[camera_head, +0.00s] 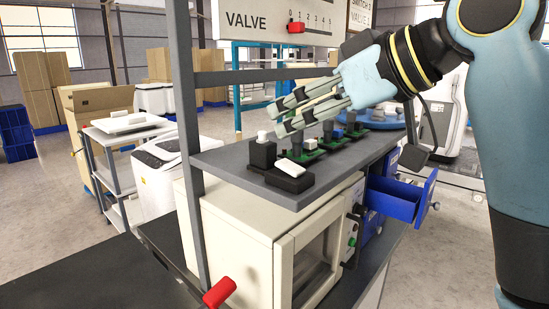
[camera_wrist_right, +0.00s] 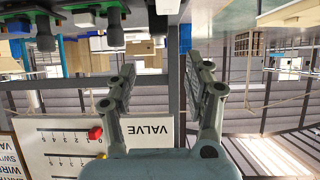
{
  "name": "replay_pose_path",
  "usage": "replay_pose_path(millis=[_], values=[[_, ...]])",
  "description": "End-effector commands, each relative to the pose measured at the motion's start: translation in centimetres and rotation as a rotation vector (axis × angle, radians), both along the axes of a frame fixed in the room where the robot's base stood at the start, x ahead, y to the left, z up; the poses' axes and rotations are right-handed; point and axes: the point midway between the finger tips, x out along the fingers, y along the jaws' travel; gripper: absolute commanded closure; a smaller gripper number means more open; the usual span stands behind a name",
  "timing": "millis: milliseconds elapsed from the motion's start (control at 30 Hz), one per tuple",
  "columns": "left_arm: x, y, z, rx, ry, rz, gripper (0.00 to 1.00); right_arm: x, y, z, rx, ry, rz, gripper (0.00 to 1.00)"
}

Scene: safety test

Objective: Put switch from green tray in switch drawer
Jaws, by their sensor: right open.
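My right gripper (camera_head: 279,119) is open and empty above the grey shelf (camera_head: 225,165). Its spread fingers also show in the right wrist view (camera_wrist_right: 161,66), with nothing between them. Small green trays (camera_head: 312,156) stand in a row on the shelf, below and beside the fingers, holding small dark parts; they appear at the top of the upside-down wrist view (camera_wrist_right: 120,48). I cannot tell which part is the switch. A blue drawer (camera_head: 393,203) is pulled open below the shelf at the right; I can read no label on it. My left gripper is not in view.
Two black blocks with white tops (camera_head: 289,176) sit at the shelf's near end. A grey post (camera_head: 187,110) and a red handle (camera_head: 219,293) stand at the left. A VALVE scale board (camera_head: 265,20) hangs above. A cream cabinet (camera_head: 240,245) is under the shelf.

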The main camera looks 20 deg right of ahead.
Motion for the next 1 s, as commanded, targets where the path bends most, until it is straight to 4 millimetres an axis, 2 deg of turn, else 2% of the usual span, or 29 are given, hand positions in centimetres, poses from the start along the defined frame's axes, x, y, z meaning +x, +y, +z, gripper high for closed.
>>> replay_pose_path(millis=[200,367,600,867,900,1000], values=[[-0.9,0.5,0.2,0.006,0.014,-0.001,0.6,2.2,1.5,-1.4,0.001,0.003,0.0,0.48],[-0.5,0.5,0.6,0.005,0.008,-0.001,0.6,3.3,2.2,-2.1,0.001,0.005,0.0,0.48],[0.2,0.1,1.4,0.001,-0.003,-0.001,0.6,5.9,3.9,-3.9,-0.001,0.004,0.0,0.48],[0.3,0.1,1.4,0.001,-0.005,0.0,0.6,6.3,4.1,-4.2,-0.005,0.0,-0.001,0.48],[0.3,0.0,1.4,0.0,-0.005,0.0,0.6,6.3,4.1,-4.2,-0.004,0.001,-0.002,0.49],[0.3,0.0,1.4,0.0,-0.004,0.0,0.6,6.3,4.1,-4.2,-0.004,0.001,-0.001,0.62]])
